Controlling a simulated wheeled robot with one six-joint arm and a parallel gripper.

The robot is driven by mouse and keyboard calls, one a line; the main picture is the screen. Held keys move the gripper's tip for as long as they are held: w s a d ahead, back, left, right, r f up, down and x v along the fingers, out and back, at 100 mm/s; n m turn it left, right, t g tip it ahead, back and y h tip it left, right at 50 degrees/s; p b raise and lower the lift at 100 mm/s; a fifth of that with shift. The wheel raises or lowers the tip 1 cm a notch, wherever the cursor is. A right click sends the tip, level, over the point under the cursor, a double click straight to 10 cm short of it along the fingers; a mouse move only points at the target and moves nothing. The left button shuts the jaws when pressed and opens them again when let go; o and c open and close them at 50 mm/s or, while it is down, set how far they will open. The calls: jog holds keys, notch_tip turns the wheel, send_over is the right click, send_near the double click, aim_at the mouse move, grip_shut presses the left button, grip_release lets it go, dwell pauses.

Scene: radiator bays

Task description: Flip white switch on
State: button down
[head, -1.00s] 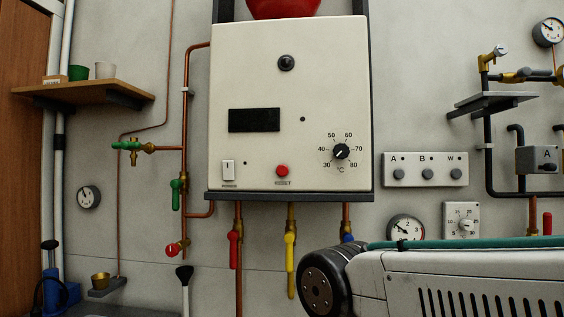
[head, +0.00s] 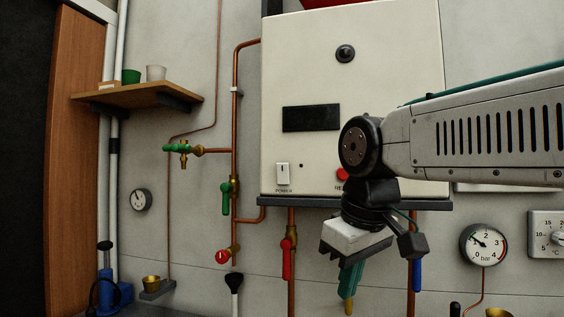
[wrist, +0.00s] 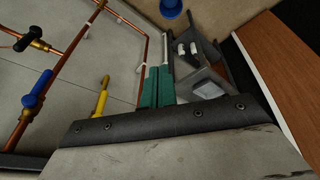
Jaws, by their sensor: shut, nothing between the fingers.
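The white POWER switch (head: 283,173) is a small rocker on the lower left of the cream boiler panel (head: 390,70). The red RESET button (head: 342,174) is to its right, partly hidden by my arm. My gripper (head: 350,280) hangs below the panel's bottom edge, to the right of and lower than the switch, pointing down. Its green fingers are together and empty. In the wrist view the shut green fingers (wrist: 157,88) show near the centre. The switch is not in the wrist view.
A red-handled valve (head: 287,258) hangs left of my gripper. A yellow handle (head: 348,306) is partly behind the fingers and shows in the wrist view (wrist: 101,98). A wooden shelf (head: 150,96) juts out at left. The space in front of the switch is clear.

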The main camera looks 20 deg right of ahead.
jog(key=w+a+r+n+t, duration=0.1)
jog(key=w+r+n, duration=0.1)
jog(key=w+r, duration=0.3)
jog(key=w+a+r+n+t, duration=0.1)
jog(key=w+r, duration=0.4)
jog(key=r, duration=0.7)
jog(key=w+a+r+n+t, duration=0.1)
jog(key=w+r+n+t, duration=0.1)
jog(key=w+r, duration=0.4)
notch_tip(320, 180, up, 3)
jog(key=shift+a+n, duration=0.15)
jog(key=shift+n, duration=0.35)
jog(key=shift+w, duration=0.1)
send_near(283, 174)
jog(key=w+f, duration=0.1)
jog(key=w+a+f, duration=0.1)
jog(key=f, duration=0.1)
jog(key=w+f, duration=0.1)
jog(key=f, duration=0.1)
jog(key=shift+a, duration=0.35)
jog(key=shift+w+d+r, duration=0.15)
jog(key=shift+w+d, duration=0.15)
